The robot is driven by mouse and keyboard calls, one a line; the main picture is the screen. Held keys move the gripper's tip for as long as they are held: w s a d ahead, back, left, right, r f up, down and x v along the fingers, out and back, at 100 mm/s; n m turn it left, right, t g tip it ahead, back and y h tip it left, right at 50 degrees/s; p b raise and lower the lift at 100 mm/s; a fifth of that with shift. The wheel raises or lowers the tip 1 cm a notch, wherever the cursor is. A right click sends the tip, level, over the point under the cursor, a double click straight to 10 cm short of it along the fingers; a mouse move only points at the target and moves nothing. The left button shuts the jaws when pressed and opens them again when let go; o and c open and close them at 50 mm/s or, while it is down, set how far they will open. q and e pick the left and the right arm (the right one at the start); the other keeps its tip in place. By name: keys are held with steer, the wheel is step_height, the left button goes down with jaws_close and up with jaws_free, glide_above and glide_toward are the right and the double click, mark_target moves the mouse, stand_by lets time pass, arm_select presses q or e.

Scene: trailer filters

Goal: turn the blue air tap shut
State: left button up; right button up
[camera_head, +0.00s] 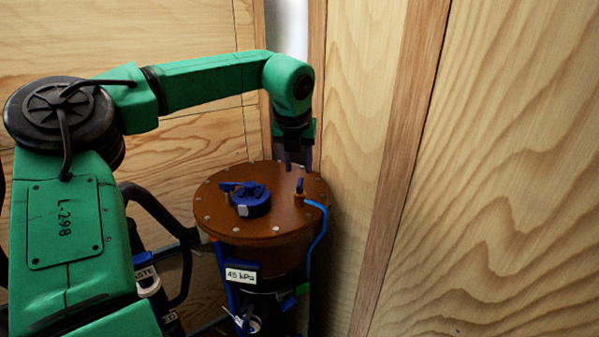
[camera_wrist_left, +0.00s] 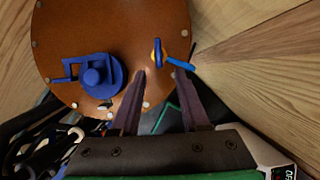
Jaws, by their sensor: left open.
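The blue air tap (camera_head: 299,186) is a small blue lever on a brass-coloured base, on the right part of the round brown lid (camera_head: 222,207). A light blue hose runs from it over the lid's edge. My left gripper (camera_head: 298,168) points down above the lid, just behind the tap in the head view. In the left wrist view the tap (camera_wrist_left: 157,52) lies beyond the fingertips, between their lines. The gripper (camera_wrist_left: 160,75) is open, its fingers apart with nothing between them. I cannot tell its exact height above the tap. My right gripper is not in view.
A larger blue clamp-like fitting (camera_head: 252,200) stands on the lid left of the tap. Bolts ring the lid's edge. A "45 kPa" label (camera_head: 241,277) hangs below the front. Wooden wall panels (camera_head: 480,170) stand close on the right and behind.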

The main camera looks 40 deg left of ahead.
mark_target(300, 179)
arm_select(q)
steer(key=w+f, duration=0.1)
steer(key=w+a+f, duration=0.1)
steer(key=f, duration=0.1)
steer(key=w+a+f+p, duration=0.1)
steer(key=f, duration=0.1)
steer(key=shift+w+a, duration=0.1)
steer(key=shift+a, duration=0.05)
steer(key=shift+x, duration=1.15)
steer(key=shift+r, duration=0.15)
steer(key=shift+s+d+r, duration=0.25)
steer(key=shift+s+d, duration=0.1)
steer(key=shift+s, duration=0.05)
steer(key=c, duration=0.6)
steer(key=shift+a, duration=0.1)
jaws_close()
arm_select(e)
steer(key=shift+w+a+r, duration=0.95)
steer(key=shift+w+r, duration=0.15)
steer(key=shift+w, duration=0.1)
